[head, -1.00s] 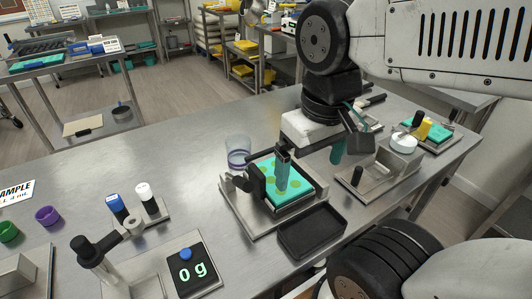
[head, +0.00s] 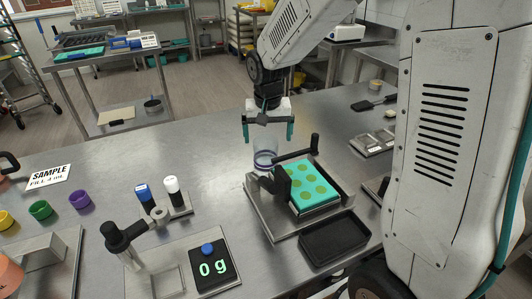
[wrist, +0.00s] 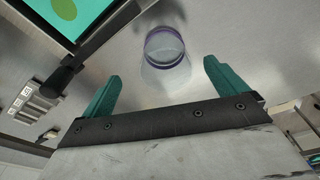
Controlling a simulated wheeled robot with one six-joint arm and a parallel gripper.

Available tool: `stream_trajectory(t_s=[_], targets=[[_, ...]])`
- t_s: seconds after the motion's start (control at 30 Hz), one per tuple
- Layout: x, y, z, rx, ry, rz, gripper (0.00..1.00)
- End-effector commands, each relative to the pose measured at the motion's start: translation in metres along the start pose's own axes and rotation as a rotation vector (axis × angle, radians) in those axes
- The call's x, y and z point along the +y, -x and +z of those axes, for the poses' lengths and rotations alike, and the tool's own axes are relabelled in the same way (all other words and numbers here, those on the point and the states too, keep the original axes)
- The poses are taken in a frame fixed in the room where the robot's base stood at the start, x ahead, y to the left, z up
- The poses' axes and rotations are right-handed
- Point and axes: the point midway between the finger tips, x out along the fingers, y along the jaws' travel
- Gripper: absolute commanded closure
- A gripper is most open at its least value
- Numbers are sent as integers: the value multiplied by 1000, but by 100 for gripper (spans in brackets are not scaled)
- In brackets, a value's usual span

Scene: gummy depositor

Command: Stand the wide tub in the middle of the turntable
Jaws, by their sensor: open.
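The wide tub is taken to be the clear round tub with a purple-blue band (head: 265,158), standing on the steel bench just behind the fixture with the teal mould. In the wrist view the tub (wrist: 166,48) shows beyond the fingertips, between their lines. My gripper (head: 268,135) is open and empty, with its teal fingers spread above the tub and pointing down. In the wrist view my gripper (wrist: 162,72) has nothing between its fingers. I cannot make out a turntable for sure in either view.
The fixture with the spotted teal mould (head: 315,190) and its black handles stands close in front of the tub. A black tray (head: 335,240), a scale reading 0 g (head: 213,268) and a rack with two capped bottles (head: 172,208) are nearer. Bench left of the tub is clear.

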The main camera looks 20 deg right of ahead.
Motion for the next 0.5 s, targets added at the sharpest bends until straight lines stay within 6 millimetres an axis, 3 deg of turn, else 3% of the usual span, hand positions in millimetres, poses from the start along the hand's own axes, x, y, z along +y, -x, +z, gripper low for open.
stream_trajectory(t_s=[0.17,0.5], targets=[[-1,-12,-4,19,-38,-8,3],[-5,-56,-12,16,-37,-7,3]])
